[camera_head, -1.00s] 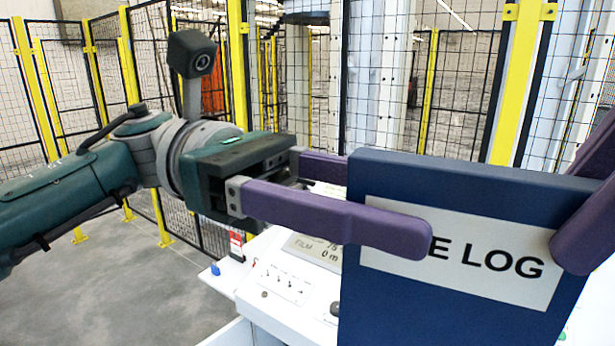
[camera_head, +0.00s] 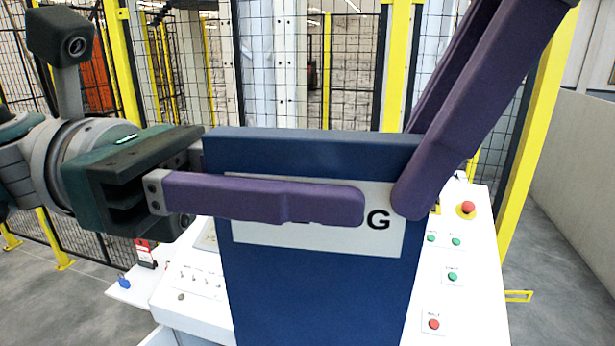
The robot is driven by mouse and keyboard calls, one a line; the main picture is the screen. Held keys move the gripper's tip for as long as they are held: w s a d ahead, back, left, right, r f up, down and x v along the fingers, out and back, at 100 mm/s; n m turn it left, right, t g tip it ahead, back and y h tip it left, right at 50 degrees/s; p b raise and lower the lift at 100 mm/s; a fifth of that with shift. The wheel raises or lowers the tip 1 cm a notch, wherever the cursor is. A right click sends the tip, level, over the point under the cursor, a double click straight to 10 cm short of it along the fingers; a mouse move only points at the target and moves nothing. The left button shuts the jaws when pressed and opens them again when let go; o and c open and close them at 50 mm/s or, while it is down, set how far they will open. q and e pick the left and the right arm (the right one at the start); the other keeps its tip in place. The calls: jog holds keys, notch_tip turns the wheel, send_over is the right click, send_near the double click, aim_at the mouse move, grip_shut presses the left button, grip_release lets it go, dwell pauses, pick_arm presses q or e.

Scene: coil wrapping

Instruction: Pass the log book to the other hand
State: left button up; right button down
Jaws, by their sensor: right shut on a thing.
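The log book (camera_head: 320,290) is a dark blue upright slab with a white label, its lettering mostly covered. My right gripper (camera_head: 412,185) comes in from the upper right and is shut on the book's upper right edge, one purple finger in front and the other partly hidden behind. My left gripper (camera_head: 285,195) is at the book's left side. Its front purple finger lies across the label, and its other finger goes behind the book's left edge, where its tip is hidden. The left fingers are spread around the book; contact is hard to judge.
A white control console (camera_head: 470,290) with red and green buttons stands behind and below the book. Yellow-framed mesh fencing (camera_head: 310,85) runs behind it. A grey wall (camera_head: 575,170) is at the right, with open floor (camera_head: 560,270) before it.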

pick_arm(q)
grip_shut()
pick_arm(e)
jog(key=shift+s+a, duration=0.1)
jog(key=shift+s, duration=0.05)
jog(key=c, duration=0.6)
grip_release()
jog(key=shift+c, duration=0.2)
